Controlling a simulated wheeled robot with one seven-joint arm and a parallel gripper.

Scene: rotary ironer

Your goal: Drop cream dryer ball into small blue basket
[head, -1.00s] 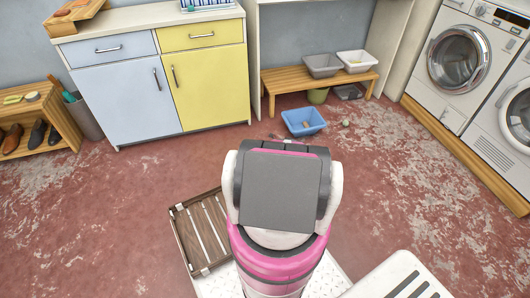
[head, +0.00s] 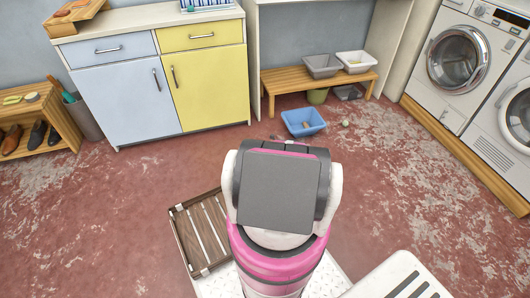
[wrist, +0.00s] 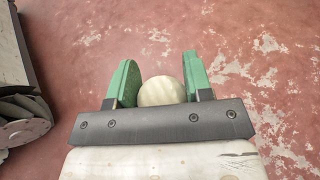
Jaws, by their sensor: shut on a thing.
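A cream dryer ball (wrist: 162,92) sits between the green pads of my gripper (wrist: 160,66) in the wrist view. My gripper is shut on it, with bare red floor behind. The small blue basket (head: 304,131) stands on the floor in front of the low wooden bench in the head view. The basket is not in the wrist view. In the head view my own body hides most of the arm, and I cannot make out the ball there.
A small greenish-grey ball (head: 345,123) lies on the floor right of the basket. The wooden bench (head: 325,79) holds two bins, a grey one (head: 322,66) and a white one (head: 356,61). A slatted wooden crate (head: 187,238) lies at my left. Floor around the basket is mostly clear.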

